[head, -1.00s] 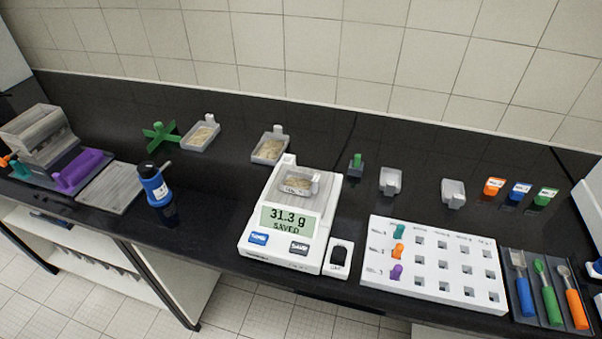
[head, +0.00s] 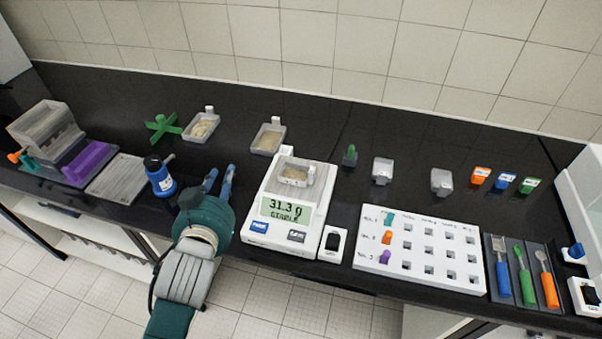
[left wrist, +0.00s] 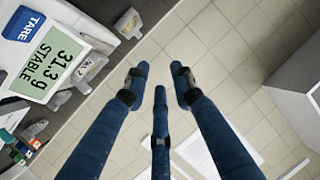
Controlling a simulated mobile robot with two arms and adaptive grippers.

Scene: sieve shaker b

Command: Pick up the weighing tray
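The weighing tray (head: 295,173), a small grey dish with pale material in it, sits on the pan of the white balance (head: 258,229). The balance display reads 31.3 g STABLE. My left gripper (head: 219,172) is over the counter's front edge, left of the balance and apart from the tray. In the left wrist view its blue fingers (left wrist: 160,78) are spread with nothing between them, above the floor. My right gripper is not in view.
Similar filled trays stand behind at left (head: 202,127) and centre (head: 268,138). A white peg rack (head: 418,250) is right of the balance.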

